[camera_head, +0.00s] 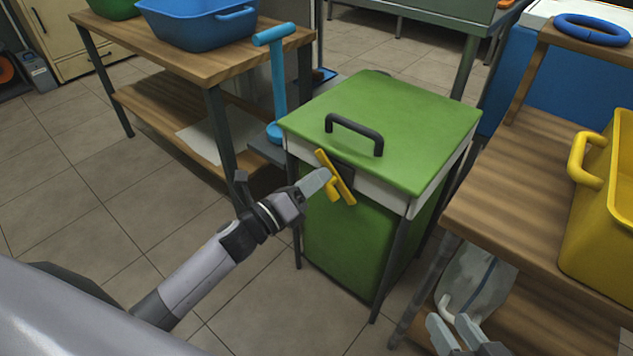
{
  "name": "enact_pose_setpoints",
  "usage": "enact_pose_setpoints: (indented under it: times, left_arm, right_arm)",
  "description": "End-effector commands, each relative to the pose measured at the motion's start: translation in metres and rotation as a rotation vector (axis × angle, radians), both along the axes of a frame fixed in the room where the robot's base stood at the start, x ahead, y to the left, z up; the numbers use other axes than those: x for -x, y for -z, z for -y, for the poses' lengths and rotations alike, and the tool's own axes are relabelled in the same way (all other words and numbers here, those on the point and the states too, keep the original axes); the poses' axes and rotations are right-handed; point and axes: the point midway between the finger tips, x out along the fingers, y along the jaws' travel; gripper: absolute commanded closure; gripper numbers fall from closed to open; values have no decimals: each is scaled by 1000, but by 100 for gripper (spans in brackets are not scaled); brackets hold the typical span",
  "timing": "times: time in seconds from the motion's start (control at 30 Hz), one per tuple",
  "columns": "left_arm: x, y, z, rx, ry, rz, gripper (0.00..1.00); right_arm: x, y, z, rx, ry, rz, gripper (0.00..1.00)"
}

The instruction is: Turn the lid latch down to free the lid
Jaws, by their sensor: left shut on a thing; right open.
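The green press cabinet (345,240) stands in the middle, with a flat green lid (400,115) on top that is shut. A black handle (354,133) sits on the lid. The yellow lid latch (344,186) is on the cabinet's front near the top edge and stands tilted, its upper end leaning left. My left gripper (324,180) is shut on the latch, reaching it from the lower left. The fingertips partly hide its middle. My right gripper (454,326) is open and empty at the bottom edge, low beside the right-hand bench.
A wooden bench (505,190) at right holds a yellow crate (600,225) and a blue ring (591,29). A wooden table (180,55) at back left holds a blue tub (196,27). A blue T-handled tool (278,85) stands left of the cabinet. The floor at front left is clear.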

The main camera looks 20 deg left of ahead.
Motion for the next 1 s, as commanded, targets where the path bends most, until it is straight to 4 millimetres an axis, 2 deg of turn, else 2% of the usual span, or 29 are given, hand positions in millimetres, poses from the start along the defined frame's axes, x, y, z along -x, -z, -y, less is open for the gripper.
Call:
enact_pose_setpoints:
  times: [0.6,1.0]
  left_arm:
    - [-1,12,-5,527,-1,-192,100]
    - [-1,17,-5,711,-2,-258,100]
  right_arm:
    - [-4,-5,-3,-15,-10,14,57]
    - [1,-1,0,5,-6,4,57]
